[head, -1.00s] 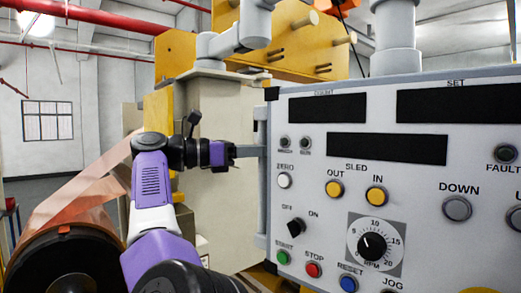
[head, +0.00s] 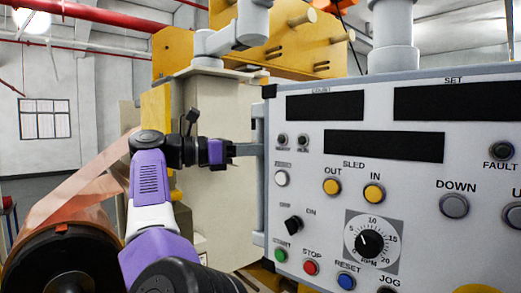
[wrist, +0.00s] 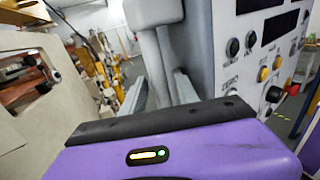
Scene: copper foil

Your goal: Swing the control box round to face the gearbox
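The control box (head: 400,180) is a large light-grey panel filling the right of the head view, with dark displays, coloured buttons and a knob. It hangs under a grey post (head: 393,45). A grey vertical handle (head: 258,185) runs along its left edge and shows in the wrist view (wrist: 150,55). The box's face shows at the right of the wrist view (wrist: 255,60). I cannot tell which part is the gearbox.
A beige machine body (head: 215,200) with yellow plates (head: 280,40) stands behind my arm, left of the box. A copper foil roll (head: 65,255) is at the lower left. Open floor shows at the far left by the wall.

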